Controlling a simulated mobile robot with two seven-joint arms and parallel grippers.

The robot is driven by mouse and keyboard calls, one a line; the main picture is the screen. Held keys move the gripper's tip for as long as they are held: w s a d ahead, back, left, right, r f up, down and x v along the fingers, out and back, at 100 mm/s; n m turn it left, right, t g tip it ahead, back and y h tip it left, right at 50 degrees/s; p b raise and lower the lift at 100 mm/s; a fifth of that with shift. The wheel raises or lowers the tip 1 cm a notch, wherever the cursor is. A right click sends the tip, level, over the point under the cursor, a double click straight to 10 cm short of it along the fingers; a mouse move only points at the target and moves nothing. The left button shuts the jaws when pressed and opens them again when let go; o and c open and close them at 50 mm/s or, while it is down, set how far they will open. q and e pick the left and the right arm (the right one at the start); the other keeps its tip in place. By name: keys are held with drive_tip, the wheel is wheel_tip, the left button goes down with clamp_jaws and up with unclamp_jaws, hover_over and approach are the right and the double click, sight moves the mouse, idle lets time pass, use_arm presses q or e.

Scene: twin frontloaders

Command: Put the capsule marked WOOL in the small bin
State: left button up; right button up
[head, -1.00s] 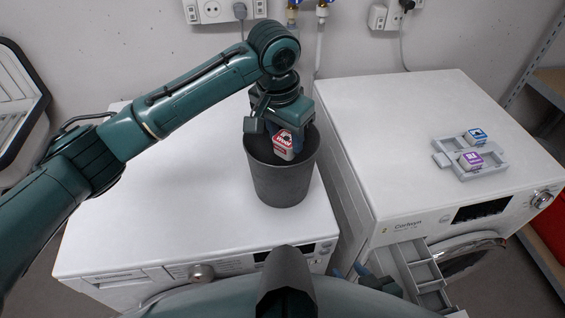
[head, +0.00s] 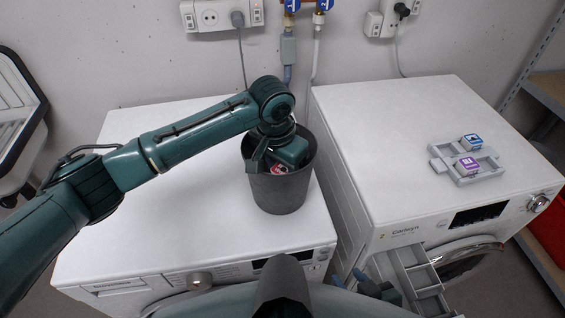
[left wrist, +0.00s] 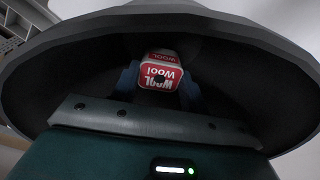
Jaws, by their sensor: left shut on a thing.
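The red and white WOOL capsule (head: 278,170) is inside the mouth of the small dark grey bin (head: 281,195). My left gripper (head: 277,166) reaches down into the bin and is shut on the capsule. In the left wrist view the capsule (left wrist: 160,75) shows its WOOL lettering between the two blue fingers, with the bin's dark inside wall (left wrist: 90,75) around it. The bin's floor is hidden. My right gripper (head: 348,279) is low at the bottom of the head view, its two blue fingertips apart and nothing between them.
The bin stands on the left white washer (head: 130,215). On the right washer (head: 390,130) lies a grey tray (head: 438,164) with a blue-marked capsule (head: 471,142) and a purple-marked capsule (head: 468,166). The right washer's detergent drawer (head: 412,268) is pulled out, close to my right gripper.

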use_arm(q)
drive_tip(key=shift+f, duration=0.3)
drive_tip(key=o, duration=1)
drive_tip(key=shift+r, duration=0.3)
drive_tip(key=r, duration=0.4)
drive_tip(key=s+r, duration=0.1)
drive_tip(key=r, duration=0.3)
drive_tip(key=a+r, duration=0.1)
drive_tip(key=r, duration=0.3)
drive_tip(key=shift+s+r, duration=0.2)
drive_tip(key=shift+r, duration=0.05)
drive_tip(key=shift+s, duration=0.1)
